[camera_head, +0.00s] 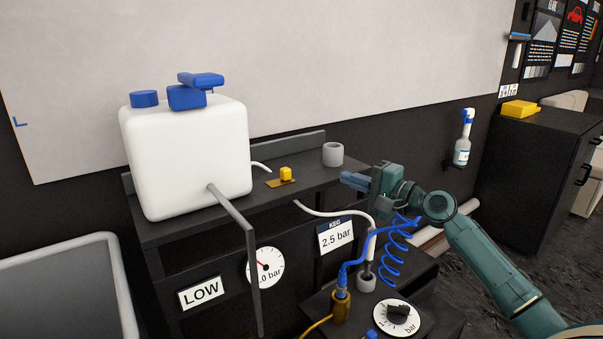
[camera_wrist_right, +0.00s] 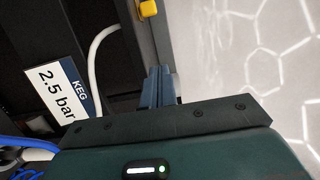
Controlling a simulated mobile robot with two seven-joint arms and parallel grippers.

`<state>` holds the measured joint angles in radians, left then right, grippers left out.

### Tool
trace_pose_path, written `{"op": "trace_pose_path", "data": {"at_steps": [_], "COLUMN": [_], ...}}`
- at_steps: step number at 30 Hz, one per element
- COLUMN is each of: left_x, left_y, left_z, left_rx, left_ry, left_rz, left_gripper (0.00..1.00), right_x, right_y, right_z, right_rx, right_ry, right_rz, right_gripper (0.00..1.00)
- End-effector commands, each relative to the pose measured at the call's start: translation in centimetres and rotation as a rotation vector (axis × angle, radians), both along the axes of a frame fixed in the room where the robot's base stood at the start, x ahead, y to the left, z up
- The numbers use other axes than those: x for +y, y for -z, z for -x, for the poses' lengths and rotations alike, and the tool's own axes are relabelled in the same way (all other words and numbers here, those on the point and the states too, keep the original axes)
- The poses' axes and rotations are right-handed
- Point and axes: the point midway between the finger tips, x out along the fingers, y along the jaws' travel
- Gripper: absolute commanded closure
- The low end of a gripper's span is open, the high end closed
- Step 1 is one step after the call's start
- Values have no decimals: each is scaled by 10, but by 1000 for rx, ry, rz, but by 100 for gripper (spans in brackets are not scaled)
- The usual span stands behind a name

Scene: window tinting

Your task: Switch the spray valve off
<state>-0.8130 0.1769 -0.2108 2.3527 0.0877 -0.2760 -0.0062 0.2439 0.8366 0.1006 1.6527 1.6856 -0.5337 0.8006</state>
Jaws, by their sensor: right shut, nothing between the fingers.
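A small yellow knob (camera_head: 286,173) sits on a brass plate (camera_head: 275,184) on the dark shelf, and I take it for the spray valve; whether it is on or off I cannot tell. A thin white hose passes close by it. In the right wrist view a yellow part (camera_wrist_right: 148,8) shows at the top edge, beyond the fingers. My right gripper (camera_head: 345,179) is shut and empty, to the right of the knob and apart from it, its blue-grey fingers pointing left. The fingers also show in the right wrist view (camera_wrist_right: 158,86). My left gripper is not in view.
A white tank (camera_head: 185,155) with blue caps stands left of the knob, with a grey bar (camera_head: 236,220) in front. A grey cup (camera_head: 333,154) stands behind my right fingers. A keg label (camera_head: 337,235), gauge (camera_head: 265,267) and pressure dial (camera_head: 397,316) lie below.

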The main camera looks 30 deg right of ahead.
Motion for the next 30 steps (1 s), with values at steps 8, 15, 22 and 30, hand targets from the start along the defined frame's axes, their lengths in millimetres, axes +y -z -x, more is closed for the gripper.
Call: {"op": "trace_pose_path", "data": {"at_steps": [8,15,22,30], "left_x": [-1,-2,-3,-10], "left_y": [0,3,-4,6], "left_z": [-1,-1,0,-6], "left_rx": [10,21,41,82], "left_ry": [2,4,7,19], "left_rz": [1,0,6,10], "left_gripper": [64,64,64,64], "right_x": [12,31,58,77], "right_y": [-2,-2,-3,0], "right_z": [-31,-75,-89,-86], "right_rx": [-3,-3,0,-1], "right_ry": [1,0,-2,0], "right_rz": [-3,-2,4,2], "right_gripper": [100,100,100,100]}}
